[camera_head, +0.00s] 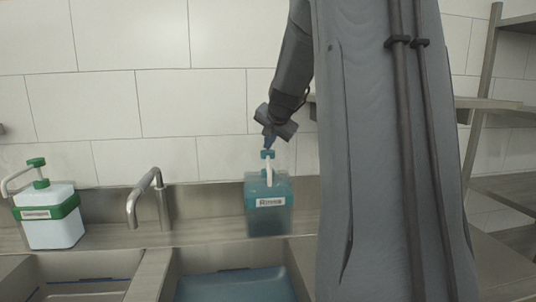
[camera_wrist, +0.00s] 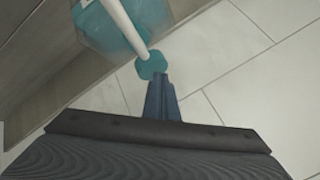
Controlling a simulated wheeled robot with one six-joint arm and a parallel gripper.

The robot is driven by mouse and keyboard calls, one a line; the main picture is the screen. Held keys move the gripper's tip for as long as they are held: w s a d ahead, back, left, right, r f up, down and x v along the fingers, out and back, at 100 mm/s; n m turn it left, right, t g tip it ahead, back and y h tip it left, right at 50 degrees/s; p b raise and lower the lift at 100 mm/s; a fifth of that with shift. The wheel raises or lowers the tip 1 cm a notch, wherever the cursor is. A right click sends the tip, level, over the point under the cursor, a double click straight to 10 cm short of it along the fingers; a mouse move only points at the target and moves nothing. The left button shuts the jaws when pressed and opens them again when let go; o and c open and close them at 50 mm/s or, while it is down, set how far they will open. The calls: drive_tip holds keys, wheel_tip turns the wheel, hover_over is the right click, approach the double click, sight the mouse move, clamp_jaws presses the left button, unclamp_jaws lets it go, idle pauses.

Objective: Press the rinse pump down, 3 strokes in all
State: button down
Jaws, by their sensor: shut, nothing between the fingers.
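The rinse pump bottle (camera_head: 268,222) is a teal, see-through container with a white label reading "Rinse". It stands on the steel ledge behind the sinks. Its teal pump head (camera_head: 267,155) with a white spout sits on top. In the wrist view the pump head (camera_wrist: 151,66) lies right at the fingertips, and the bottle (camera_wrist: 140,22) is behind it. My gripper (camera_head: 269,147) points down just above the pump head, shut and empty. In the wrist view its fingers (camera_wrist: 157,82) are together. I cannot tell for sure whether the tips touch the head.
A white bottle with a green band and green pump (camera_head: 50,218) stands at the far left. A steel faucet (camera_head: 150,200) stands between the bottles. Two sink basins are in front; the right one holds a blue item (camera_head: 232,287). A rack (camera_head: 490,110) is at right.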

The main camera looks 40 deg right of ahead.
drive_tip(key=shift+r+p, duration=2.5)
drive_tip(key=shift+r, duration=0.4)
